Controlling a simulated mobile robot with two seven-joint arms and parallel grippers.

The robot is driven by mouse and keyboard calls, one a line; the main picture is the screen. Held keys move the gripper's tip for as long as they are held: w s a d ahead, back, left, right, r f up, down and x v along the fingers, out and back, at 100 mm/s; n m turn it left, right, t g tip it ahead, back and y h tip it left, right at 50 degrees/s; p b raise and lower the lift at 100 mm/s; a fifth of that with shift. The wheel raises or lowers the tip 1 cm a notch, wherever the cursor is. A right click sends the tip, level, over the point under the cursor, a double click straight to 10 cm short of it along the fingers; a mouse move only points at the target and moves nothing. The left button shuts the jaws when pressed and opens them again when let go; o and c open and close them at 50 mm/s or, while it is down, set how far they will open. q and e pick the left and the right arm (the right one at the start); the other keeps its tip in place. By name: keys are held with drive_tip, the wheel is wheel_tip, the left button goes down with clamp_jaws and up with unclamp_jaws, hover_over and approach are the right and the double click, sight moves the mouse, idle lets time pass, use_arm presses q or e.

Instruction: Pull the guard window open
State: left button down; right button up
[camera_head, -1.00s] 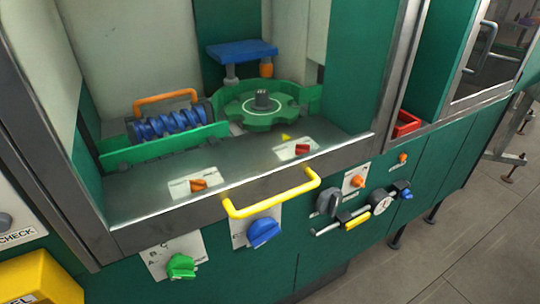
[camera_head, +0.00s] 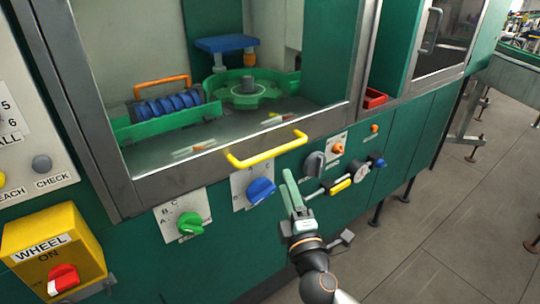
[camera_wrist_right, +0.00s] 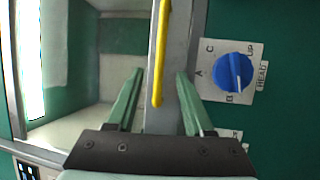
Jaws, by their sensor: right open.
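The guard window (camera_head: 235,150) is a clear pane in a grey metal frame, and its lower rail lies along the front opening of the green machine. A yellow bar handle (camera_head: 262,155) is fixed to that rail. My right gripper (camera_head: 288,178) is open and empty, below and in front of the handle in the head view. In the right wrist view the yellow handle (camera_wrist_right: 160,60) runs lengthwise ahead of the spread green fingers (camera_wrist_right: 160,75). I cannot tell whether it lies between them in depth. My left gripper is not in view.
Behind the pane are a blue roller (camera_head: 170,103) and a green toothed wheel (camera_head: 245,92). Below the rail are a green knob (camera_head: 189,224), a blue knob (camera_head: 261,191) and a yellow-gripped lever (camera_head: 341,186). A yellow box (camera_head: 55,250) juts out at lower left. Floor is free at right.

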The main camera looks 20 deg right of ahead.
sight(275, 151)
drive_tip(key=w, duration=0.3)
drive_tip(key=w+r+p, duration=0.1)
drive_tip(key=w, duration=0.3)
drive_tip(key=w+r, duration=0.1)
drive_tip(key=w, duration=0.3)
drive_tip(key=shift+w+d+p, duration=0.25)
drive_tip(key=shift+d+p, duration=0.05)
clamp_jaws()
drive_tip(key=shift+f, duration=0.1)
idle(0.9)
